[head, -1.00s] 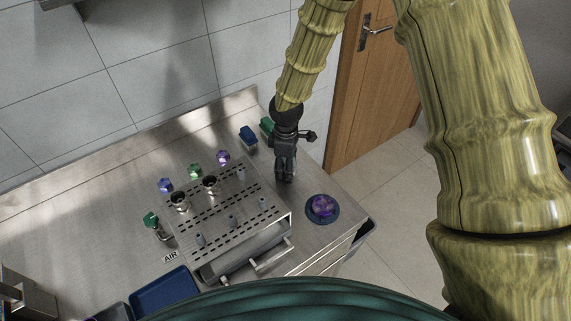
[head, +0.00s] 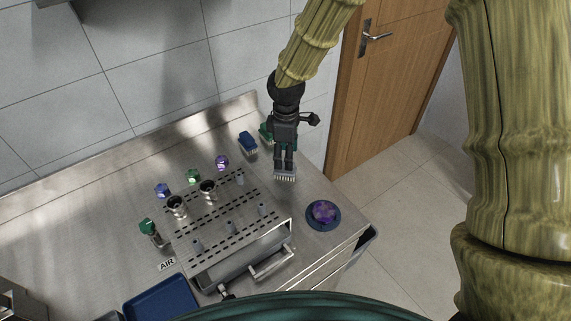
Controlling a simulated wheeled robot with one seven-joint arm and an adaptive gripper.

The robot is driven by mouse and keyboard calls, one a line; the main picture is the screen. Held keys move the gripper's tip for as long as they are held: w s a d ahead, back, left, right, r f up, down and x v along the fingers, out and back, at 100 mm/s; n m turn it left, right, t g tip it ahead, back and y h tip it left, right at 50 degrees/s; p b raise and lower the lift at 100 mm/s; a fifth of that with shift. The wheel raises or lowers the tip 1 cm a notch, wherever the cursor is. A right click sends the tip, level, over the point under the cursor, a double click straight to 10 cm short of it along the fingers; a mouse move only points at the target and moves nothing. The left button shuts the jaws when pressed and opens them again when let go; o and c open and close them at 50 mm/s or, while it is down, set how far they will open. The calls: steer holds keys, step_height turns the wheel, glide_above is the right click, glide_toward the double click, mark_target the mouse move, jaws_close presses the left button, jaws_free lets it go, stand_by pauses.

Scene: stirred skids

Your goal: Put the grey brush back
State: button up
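The grey brush (head: 285,177) shows its pale bristles just below the fingertips of my gripper (head: 285,169), at the right part of the steel counter. The two dark fingers seem closed on its body. The bristles point down; whether they touch the counter I cannot tell. A blue brush (head: 248,141) stands on the counter behind and to the left. A green brush (head: 265,131) is beside it, partly hidden by my gripper.
A perforated metal rack (head: 225,222) with pegs, small cups and coloured knobs stands to the left. A purple object on a round blue base (head: 323,212) sits near the right counter edge. A blue tray (head: 160,300) is at front left. The wall closes the back.

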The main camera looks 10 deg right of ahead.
steer(key=shift+r+b, duration=0.5)
steer(key=shift+r, duration=1.85)
steer(key=shift+a, duration=0.1)
